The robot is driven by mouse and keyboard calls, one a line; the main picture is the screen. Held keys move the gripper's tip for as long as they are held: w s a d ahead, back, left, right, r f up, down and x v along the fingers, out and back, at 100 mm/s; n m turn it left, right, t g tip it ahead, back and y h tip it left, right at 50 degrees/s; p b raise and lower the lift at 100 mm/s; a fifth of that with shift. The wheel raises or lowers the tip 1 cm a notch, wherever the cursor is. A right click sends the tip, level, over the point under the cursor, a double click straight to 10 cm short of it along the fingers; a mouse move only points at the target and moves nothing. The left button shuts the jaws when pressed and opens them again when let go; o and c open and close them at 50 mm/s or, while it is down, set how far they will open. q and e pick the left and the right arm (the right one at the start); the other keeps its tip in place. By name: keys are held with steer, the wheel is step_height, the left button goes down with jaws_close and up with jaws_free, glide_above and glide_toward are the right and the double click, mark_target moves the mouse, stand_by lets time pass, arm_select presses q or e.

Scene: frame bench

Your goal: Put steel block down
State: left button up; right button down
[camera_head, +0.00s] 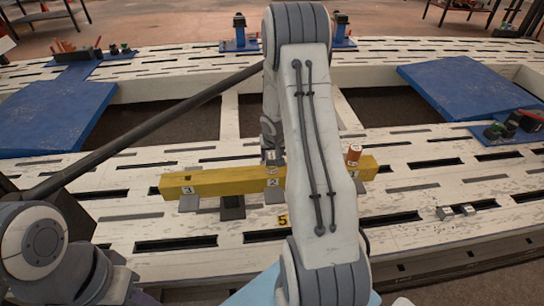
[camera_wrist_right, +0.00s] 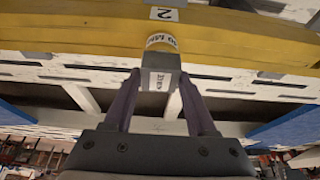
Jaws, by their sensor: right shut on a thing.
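My right gripper (camera_wrist_right: 160,105) is shut on a grey steel block (camera_wrist_right: 158,80) with a white label on its near face. A round-edged piece with a "30 MM" label (camera_wrist_right: 161,41) shows just beyond the block; I cannot tell if they touch. A yellow beam (camera_head: 220,182) lies across the bench, with number tags 3, 2 and 1. In the head view the right gripper (camera_head: 272,145) is at the beam near tag 2, partly hidden by my right arm. I cannot tell whether the block rests on the beam. My left gripper is not in view.
The white slotted bench (camera_head: 130,235) carries grey supports under the beam. An orange-brown cylinder (camera_head: 353,156) stands near tag 1. Small metal blocks (camera_head: 455,211) lie at the right. Blue panels (camera_head: 50,115) flank dark openings. A long dark bar (camera_head: 150,125) crosses the left side.

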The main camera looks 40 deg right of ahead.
steer(key=shift+f, duration=0.15)
steer(key=shift+c, duration=1)
jaws_free()
steer(key=shift+r, duration=0.35)
steer(key=p+v, duration=0.6)
steer(key=v, duration=0.5)
steer(key=shift+s+a+r+p, duration=0.15)
steer(key=shift+r+p, duration=0.15)
steer(key=shift+p, duration=0.1)
